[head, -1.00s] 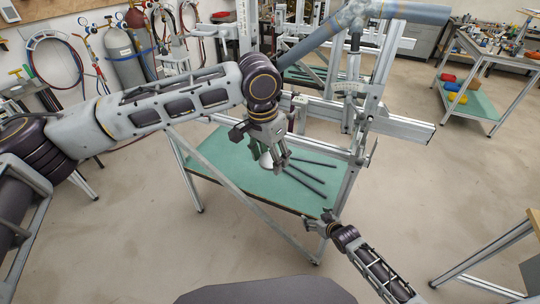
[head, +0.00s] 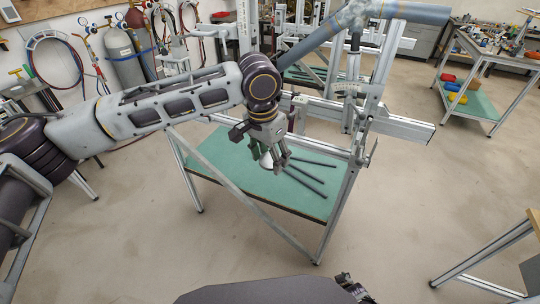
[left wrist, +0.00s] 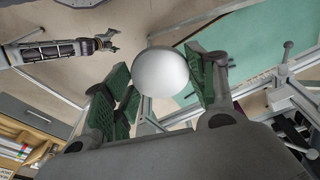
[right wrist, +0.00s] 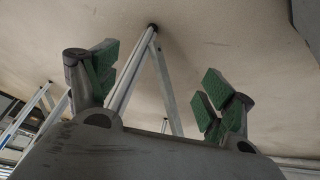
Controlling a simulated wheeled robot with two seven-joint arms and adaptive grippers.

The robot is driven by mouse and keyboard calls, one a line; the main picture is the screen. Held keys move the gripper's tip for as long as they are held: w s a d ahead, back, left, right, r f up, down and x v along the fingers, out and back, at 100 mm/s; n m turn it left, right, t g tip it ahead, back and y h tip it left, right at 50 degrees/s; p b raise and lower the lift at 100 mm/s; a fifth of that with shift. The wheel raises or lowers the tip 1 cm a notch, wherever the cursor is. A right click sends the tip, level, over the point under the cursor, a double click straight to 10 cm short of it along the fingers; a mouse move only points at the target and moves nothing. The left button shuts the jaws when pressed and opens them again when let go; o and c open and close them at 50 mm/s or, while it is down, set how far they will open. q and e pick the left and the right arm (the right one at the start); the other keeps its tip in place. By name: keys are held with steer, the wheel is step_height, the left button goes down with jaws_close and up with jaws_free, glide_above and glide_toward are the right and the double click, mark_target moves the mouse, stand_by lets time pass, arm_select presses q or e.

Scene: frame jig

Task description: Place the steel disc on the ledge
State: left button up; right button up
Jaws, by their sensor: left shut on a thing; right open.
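The steel disc (left wrist: 161,72) is pale and rounded in the left wrist view, between the green pads of my left gripper (left wrist: 163,86). In the head view my left gripper (head: 268,154) points down and is shut on the disc (head: 266,161), which is partly hidden by the fingers. The disc appears above the green board (head: 225,160) of the metal frame jig; its height is hard to tell. I cannot tell which part of the jig is the ledge. My right gripper (right wrist: 160,82) is open and empty, with floor behind it.
Several dark rods (head: 305,180) lie on the green board beside the disc. Metal uprights (head: 350,165) and a horizontal rail (head: 400,125) of the jig stand right of my left gripper. A trolley with coloured bins (head: 453,87) stands at the back right. Open floor lies between.

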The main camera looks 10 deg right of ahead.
steer(key=s+f+g, duration=0.2)
steer(key=s+f, duration=0.3)
steer(key=s, duration=0.8)
steer(key=s+f+g, duration=0.2)
steer(key=s+f, duration=0.4)
steer(key=s, duration=0.6)
steer(key=shift+s+a+h, duration=0.3)
steer(key=shift+s+a, duration=0.1)
steer(key=shift+w, duration=0.1)
